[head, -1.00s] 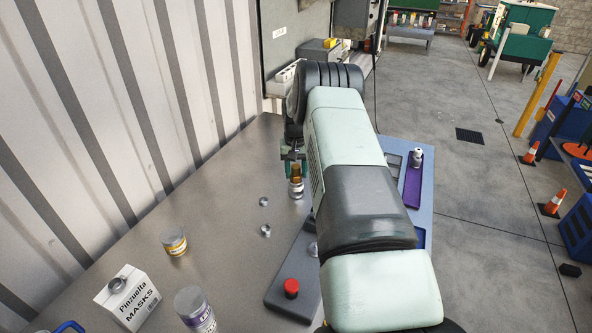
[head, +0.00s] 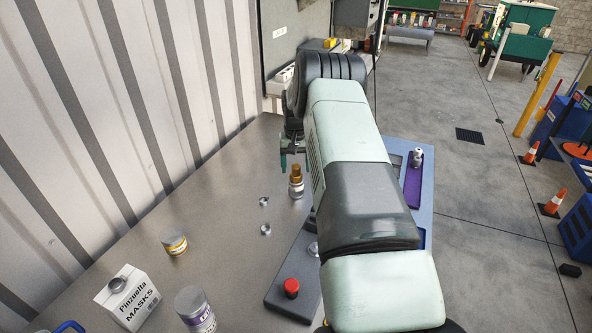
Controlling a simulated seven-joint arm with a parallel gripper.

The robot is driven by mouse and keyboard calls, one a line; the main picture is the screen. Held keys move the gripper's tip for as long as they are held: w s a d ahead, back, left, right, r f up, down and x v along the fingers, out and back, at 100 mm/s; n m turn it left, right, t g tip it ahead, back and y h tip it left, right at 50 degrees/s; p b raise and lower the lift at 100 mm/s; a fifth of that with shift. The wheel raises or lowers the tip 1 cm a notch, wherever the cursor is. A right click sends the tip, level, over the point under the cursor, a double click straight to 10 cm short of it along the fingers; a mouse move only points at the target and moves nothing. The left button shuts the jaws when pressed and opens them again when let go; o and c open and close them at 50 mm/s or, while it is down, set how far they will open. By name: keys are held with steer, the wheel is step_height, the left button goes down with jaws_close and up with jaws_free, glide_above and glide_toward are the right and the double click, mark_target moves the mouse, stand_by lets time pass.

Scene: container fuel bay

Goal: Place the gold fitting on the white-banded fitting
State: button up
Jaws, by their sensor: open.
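The gold fitting (head: 296,173) stands upright on top of the white-banded fitting (head: 296,190), on the metal table next to my arm. The two look in line and touching, though the joint between them is too small to see clearly. My gripper (head: 287,163) is open and empty, up and to the left of the gold fitting and apart from it. My arm hides part of the gripper and the table to the right.
Two small silver pieces (head: 265,201) lie left of the stack. A grey control box with a red button (head: 291,288), a yellow-labelled jar (head: 175,243), a masks carton (head: 128,295) and a purple-labelled jar (head: 196,308) stand nearer. A purple tray (head: 411,190) holds another fitting (head: 417,158).

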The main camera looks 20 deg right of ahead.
step_height(320, 180, up, 10)
stand_by(0.3)
stand_by(0.3)
step_height(320, 180, up, 7)
glide_above(296, 167)
steer(key=s+a, duration=0.1)
steer(key=a, duration=0.2)
steer(key=s+a+r+n+t, duration=0.1)
steer(key=s+a+r, duration=0.3)
steer(key=s+r, duration=0.35)
steer(key=s+a+r+n+t, duration=0.1)
steer(key=s+a+r, duration=0.4)
steer(key=r, duration=0.4)
steer(key=s+a+n+t, duration=0.1)
steer(key=s+a, duration=0.1)
steer(key=s, duration=1.1)
steer(key=s+a+r+n+t, duration=0.1)
steer(key=s+a+t, duration=0.1)
steer(key=s, duration=1.2)
steer(key=shift+s+a+r+t, duration=0.15)
steer(key=shift+a+t, duration=0.15)
steer(key=shift+a, duration=0.35)
